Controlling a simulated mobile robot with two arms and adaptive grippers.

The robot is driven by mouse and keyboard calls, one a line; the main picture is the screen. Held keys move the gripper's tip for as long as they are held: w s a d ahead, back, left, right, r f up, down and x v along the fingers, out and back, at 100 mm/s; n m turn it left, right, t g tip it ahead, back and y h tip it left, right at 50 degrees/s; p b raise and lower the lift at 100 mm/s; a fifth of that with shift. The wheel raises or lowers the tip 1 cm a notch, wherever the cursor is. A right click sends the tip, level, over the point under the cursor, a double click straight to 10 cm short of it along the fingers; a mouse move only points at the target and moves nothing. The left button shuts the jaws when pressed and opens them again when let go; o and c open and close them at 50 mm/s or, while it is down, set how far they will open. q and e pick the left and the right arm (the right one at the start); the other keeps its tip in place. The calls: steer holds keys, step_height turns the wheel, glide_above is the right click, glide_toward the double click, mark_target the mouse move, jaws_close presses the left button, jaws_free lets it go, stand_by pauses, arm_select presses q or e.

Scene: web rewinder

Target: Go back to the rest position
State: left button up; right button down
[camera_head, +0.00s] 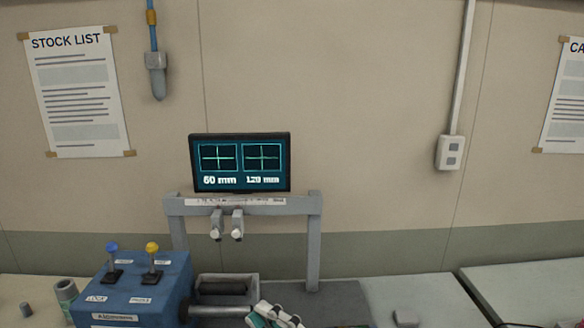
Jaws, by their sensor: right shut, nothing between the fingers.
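My right gripper (276,315) shows at the bottom edge, just right of a grey shaft (220,312) that sticks out of the blue machine box (135,285). It looks white and teal, is partly cut off by the frame, and is shut with nothing held. I cannot tell whether it touches the shaft end. My left gripper is not in view.
The blue box has a blue-knobbed lever (112,262) and a yellow-knobbed lever (153,262). A grey frame (314,240) carries a screen (240,163) reading "60 mm" and "120 mm". A grey tray (248,280) lies behind the shaft. Bench space on the right (440,295) looks mostly clear.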

steer(key=w+d+f+m+t+h, duration=0.3)
steer(key=d+f+m+h, duration=0.1)
steer(key=d+m+h, duration=0.45)
steer(key=w+d+f+m+t+h, duration=0.25)
steer(key=d+f+m+h, duration=0.25)
steer(key=d+m+h, duration=0.4)
steer(key=s+d+f+m+g+h, duration=0.1)
steer(key=s+d+f+m+g, duration=0.15)
steer(key=f, duration=0.25)
steer(key=s+d+f+m+g+h, duration=0.1)
steer(key=s+d+f+m+g, duration=0.1)
steer(key=f+m, duration=0.15)
steer(key=s+d+f+m+g, duration=0.1)
steer(key=s+f+g, duration=0.5)
steer(key=s, duration=0.4)
steer(key=s+d+f+m+g, duration=0.1)
steer(key=s+f+g, duration=0.3)
steer(key=s+f, duration=0.45)
step_height(320, 180, down, 28)
steer(key=s+g+b, duration=0.1)
steer(key=s+b, duration=0.1)
steer(key=s+d+f+g+b, duration=0.1)
steer(key=s+d+f+b, duration=0.1)
steer(key=s+f, duration=1.4)
steer(key=shift+s+d+f+g, duration=0.2)
steer(key=shift+d+f+g, duration=0.1)
steer(key=shift+d+f, duration=0.3)
